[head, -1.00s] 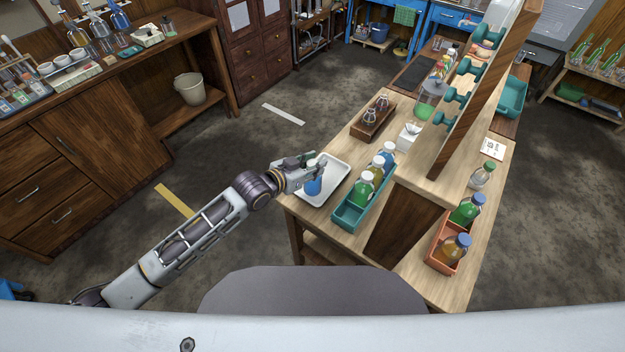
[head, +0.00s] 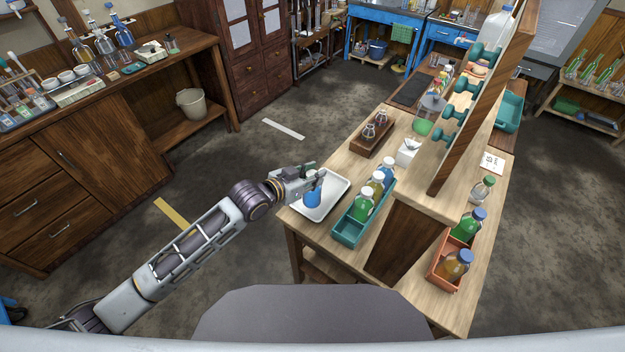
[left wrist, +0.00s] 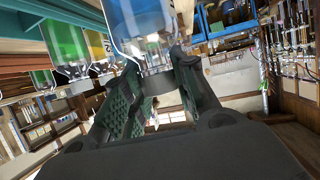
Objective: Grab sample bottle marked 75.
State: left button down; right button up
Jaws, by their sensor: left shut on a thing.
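My left gripper (head: 308,176) is shut on the neck of a small bottle with blue liquid (head: 312,196), over the white tray (head: 335,206). I cannot tell whether the bottle's base touches the tray. In the left wrist view the blue bottle (left wrist: 140,18) shows upside down, its neck between the fingers (left wrist: 160,95). No number on it is readable. The teal crate (head: 348,231) beside the tray holds a green bottle (head: 363,205), an amber bottle (head: 376,184) and another blue bottle (head: 388,170). My right gripper is not in view.
A tall wooden shelf board (head: 478,105) with teal pegs rises right of the teal crate. A wooden block (head: 373,138) with small flasks is behind the tray. Open floor lies left of the bench.

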pick_arm(q)
notch_tip(320, 180, up, 8)
jog(key=shift+f, duration=0.15)
jog(key=shift+b, duration=0.3)
dwell(0.5)
